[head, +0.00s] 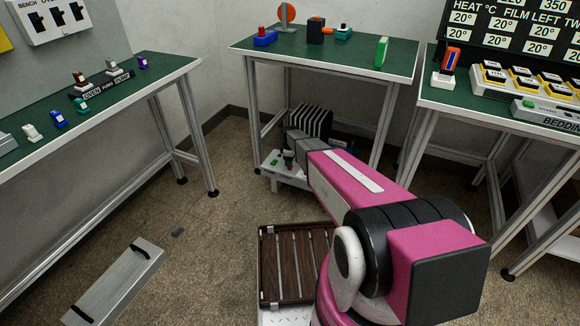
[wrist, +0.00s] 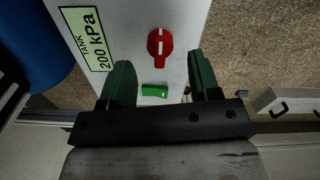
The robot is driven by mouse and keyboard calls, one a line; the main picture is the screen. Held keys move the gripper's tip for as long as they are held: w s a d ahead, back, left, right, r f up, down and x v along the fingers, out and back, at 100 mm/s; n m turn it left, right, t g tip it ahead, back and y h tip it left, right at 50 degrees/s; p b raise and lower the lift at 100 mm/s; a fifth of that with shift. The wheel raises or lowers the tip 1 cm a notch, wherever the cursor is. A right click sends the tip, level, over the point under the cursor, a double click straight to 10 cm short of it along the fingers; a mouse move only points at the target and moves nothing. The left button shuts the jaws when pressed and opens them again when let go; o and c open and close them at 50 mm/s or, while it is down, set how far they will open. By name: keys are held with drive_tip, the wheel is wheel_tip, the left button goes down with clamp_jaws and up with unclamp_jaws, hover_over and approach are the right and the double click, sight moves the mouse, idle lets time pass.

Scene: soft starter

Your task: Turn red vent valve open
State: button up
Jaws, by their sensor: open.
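The red vent valve (wrist: 160,44) is a round red knob with a white stripe, on a pale panel (wrist: 185,22) in the wrist view. The stripe runs nearly up and down in the picture. My gripper (wrist: 160,61) is open, its two dark green fingers apart on either side of the space just below the knob. It is not closed on the knob. The gap in depth is hard to tell. In the head view my arm reaches down to a low white unit (head: 270,178) under the middle table, and the red knob cannot be made out there.
A green switch (wrist: 154,91) lies between the fingers, below the knob. A label reading "TANK 200 kPa" (wrist: 87,38) is left of it. A dark ribbed block (head: 311,122) stands behind the white unit. The middle table (head: 340,53) is above, its legs close to my arm.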

drive_tip(key=shift+f, duration=1.85)
drive_tip(key=c, duration=0.9)
drive_tip(key=shift+c, duration=0.2)
